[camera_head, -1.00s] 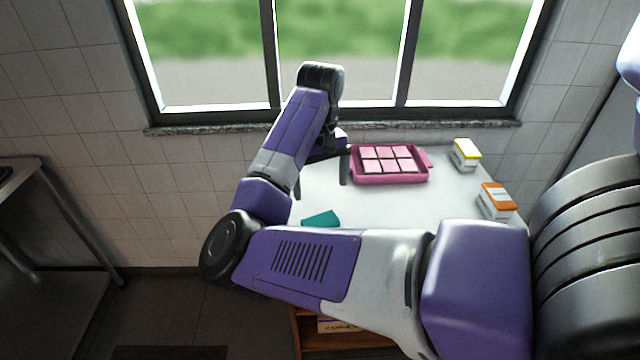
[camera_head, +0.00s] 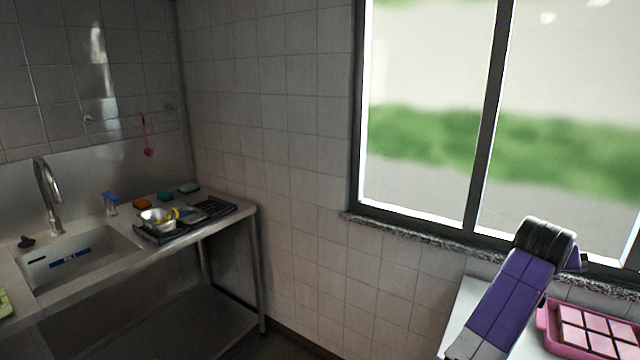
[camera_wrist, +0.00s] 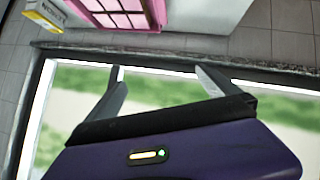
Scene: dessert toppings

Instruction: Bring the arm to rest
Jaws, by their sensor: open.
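My gripper (camera_wrist: 160,85) shows in the wrist view with its two fingers spread wide apart and nothing between them. Beyond the fingers are the window and its dark frame. In the head view my purple arm rises at the lower right, beside the pink tray, and the fingers are hidden there. The pink tray (camera_head: 545,330) holds several light pink squares and sits on the white table (camera_head: 462,310). The tray also shows at the top of the wrist view (camera_wrist: 150,25), apart from the gripper.
A yellow and white box (camera_wrist: 45,14) stands near the tray. The window (camera_head: 483,120) and its stone sill (camera_head: 420,236) are behind the table. At left is a sink counter (camera_head: 100,272) with a faucet (camera_head: 47,195), a metal bowl (camera_head: 158,220) and sponges. Floor between counter and table looks clear.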

